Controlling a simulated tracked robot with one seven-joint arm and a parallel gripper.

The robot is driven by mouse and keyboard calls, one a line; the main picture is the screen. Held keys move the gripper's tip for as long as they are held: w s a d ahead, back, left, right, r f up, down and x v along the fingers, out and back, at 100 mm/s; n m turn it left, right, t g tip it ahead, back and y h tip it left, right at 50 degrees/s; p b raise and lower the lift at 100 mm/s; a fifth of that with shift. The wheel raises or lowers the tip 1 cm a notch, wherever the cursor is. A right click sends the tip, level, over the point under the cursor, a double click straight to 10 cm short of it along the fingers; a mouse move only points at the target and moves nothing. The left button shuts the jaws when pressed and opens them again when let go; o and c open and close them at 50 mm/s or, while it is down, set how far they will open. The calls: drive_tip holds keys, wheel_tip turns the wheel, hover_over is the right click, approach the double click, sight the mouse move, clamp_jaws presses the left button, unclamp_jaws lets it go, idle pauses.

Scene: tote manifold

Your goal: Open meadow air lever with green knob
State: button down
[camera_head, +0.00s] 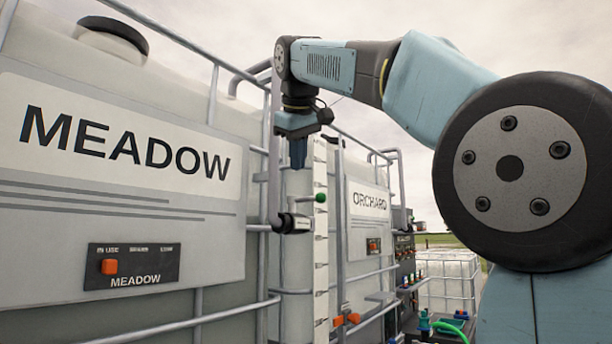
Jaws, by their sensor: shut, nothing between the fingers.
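The green knob (320,197) sits at the right end of a thin light lever on a dark valve body (290,222). The valve is beside a tall clear sight tube with a white graduated scale (320,260), between the two totes. The lever runs roughly sideways, rising slightly toward the knob. My gripper (298,165) points down, shut and empty, above the valve and a little left of the knob. A gap shows between the fingertips and the lever. The MEADOW tote (225,110) fills the left side.
A MEADOW panel with an orange switch (109,267) is on the left tote. The ORCHARD tote (368,205) stands behind on the right. Metal rails (272,150) run close to my gripper. Orange handles (345,320) and a green hose (450,330) are low down.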

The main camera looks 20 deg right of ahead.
sight(306, 199)
drive_tip(key=w+d+f, duration=0.4)
drive_tip(key=w+f, duration=0.2)
drive_tip(key=w, duration=0.2)
drive_tip(key=shift+d+f, duration=0.15)
drive_tip(key=shift+d, duration=0.2)
